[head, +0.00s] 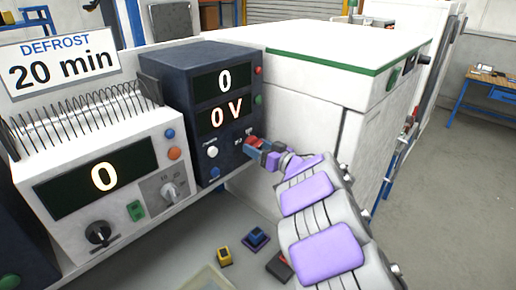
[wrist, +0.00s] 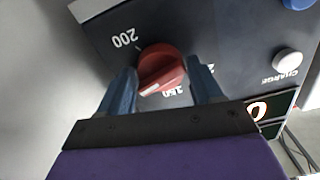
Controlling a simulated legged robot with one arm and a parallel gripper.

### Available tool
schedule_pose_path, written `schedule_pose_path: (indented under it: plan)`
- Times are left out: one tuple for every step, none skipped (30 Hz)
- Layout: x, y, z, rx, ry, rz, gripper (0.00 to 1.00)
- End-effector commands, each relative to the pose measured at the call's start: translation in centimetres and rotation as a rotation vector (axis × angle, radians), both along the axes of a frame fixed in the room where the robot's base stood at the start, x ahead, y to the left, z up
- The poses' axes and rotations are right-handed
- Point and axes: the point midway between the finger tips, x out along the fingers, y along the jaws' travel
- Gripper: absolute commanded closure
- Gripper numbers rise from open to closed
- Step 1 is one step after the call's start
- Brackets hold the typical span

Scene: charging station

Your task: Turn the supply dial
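The supply dial (wrist: 160,68) is a red round knob with a white pointer mark, on the dark front of the supply unit (head: 178,92). In the wrist view, upside down, the pointer is at its lower left, near a label that looks like 150; 200 is printed at its upper left. My gripper (wrist: 164,82) has its two blue fingers on either side of the dial, close to its edges; I cannot tell if both touch it. In the head view my gripper (head: 261,150) reaches the lower right of the unit and partly hides the dial. The unit's displays read 0 and 0 V.
A white charge button (wrist: 287,61) is on the same panel. A white device (head: 95,180) with knobs, a 0 display and a defrost 20 min sign stands left. A white cabinet (head: 340,50) is right of the unit. Yellow (head: 224,256) and blue (head: 256,238) items lie below.

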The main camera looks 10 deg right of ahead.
Motion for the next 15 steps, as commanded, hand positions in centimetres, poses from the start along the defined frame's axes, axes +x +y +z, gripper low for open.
schedule_pose_path:
  plan:
    - [0.0, -0.01, 0.0, 0.0, 0.0, 0.0, 0.4]
    - [0.0, -0.01, 0.0, 0.0, 0.0, 0.0, 0.43]
    - [0.0, -0.01, -0.01, 0.0, 0.0, 0.0, 0.47]
    - [0.0, -0.01, 0.0, 0.0, 0.0, 0.0, 0.5]
    - [0.0, -0.02, 0.0, 0.0, 0.0, 0.0, 0.53]
    - [0.0, -0.02, -0.01, 0.0, 0.0, 0.0, 0.57]
    - [0.0, -0.03, -0.02, 0.0, 0.0, -0.001, 0.59]
    - [0.01, -0.03, -0.01, 0.0, 0.0, -0.001, 0.62]
    - [0.01, -0.03, -0.01, 0.0, 0.0, -0.001, 0.66]
    - [0.02, -0.04, -0.01, 0.0, 0.0, -0.001, 0.69]
    - [0.01, -0.04, -0.01, 0.0, 0.0, -0.001, 0.71]
    - [0.01, -0.04, -0.01, 0.0, 0.0, -0.001, 0.71]
    - [0.01, -0.04, -0.01, -0.001, 0.0, -0.001, 0.71]
    - [0.01, -0.05, 0.0, -0.002, -0.001, -0.001, 0.71]
    - [0.01, -0.05, -0.01, -0.004, -0.003, -0.001, 0.72]
